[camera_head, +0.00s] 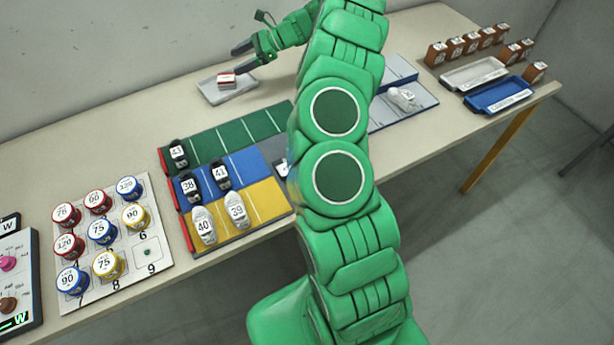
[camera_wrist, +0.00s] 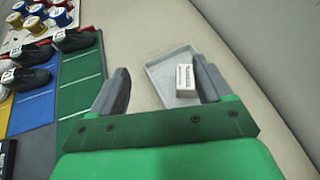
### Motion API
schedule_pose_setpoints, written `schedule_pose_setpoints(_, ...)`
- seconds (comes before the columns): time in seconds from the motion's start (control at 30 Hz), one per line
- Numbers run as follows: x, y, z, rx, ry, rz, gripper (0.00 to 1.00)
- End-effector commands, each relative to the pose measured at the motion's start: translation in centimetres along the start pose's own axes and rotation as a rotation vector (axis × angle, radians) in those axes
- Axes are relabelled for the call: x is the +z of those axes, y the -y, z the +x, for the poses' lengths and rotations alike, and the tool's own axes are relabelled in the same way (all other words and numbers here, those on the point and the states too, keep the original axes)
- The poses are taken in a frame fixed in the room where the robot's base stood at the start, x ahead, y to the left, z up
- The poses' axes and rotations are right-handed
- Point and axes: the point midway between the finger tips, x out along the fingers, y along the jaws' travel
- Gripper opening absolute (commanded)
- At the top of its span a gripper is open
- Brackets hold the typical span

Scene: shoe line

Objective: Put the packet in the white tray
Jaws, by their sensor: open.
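The packet (camera_head: 227,80) is a small white box with red on it, resting in a shallow pale grey-white tray (camera_head: 207,88) at the back left of the table. In the wrist view the packet (camera_wrist: 184,77) lies toward the right side of that tray (camera_wrist: 157,73), close to my right finger in the picture. My gripper (camera_head: 250,34) is open and empty, above and behind the tray in the head view. In the wrist view my gripper (camera_wrist: 160,68) has its fingers wide apart, with nothing held between them. Whether a finger touches the packet cannot be told.
A green, blue and yellow rack with several shoes (camera_head: 228,139) stands mid-table. A board of numbered spools (camera_head: 147,222) is at left. At far right are another white tray (camera_head: 473,75), a blue tray (camera_head: 502,95) and several brown boxes (camera_head: 454,46). My arm hides part of the table.

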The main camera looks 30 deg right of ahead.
Motion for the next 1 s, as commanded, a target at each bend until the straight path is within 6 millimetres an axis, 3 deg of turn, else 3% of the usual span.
schedule_pose_setpoints(0.1,3.7,-1.9,1.1,0.052,-0.007,-0.078,0.78)
schedule_pose_setpoints(0.4,10.9,-7.9,3.1,0.186,-0.043,-0.274,0.78)
schedule_pose_setpoints(0.7,16.4,-14.8,3.9,0.322,-0.095,-0.475,0.78)
schedule_pose_setpoints(1.0,19.8,-22.4,3.6,0.459,-0.16,-0.669,0.78)
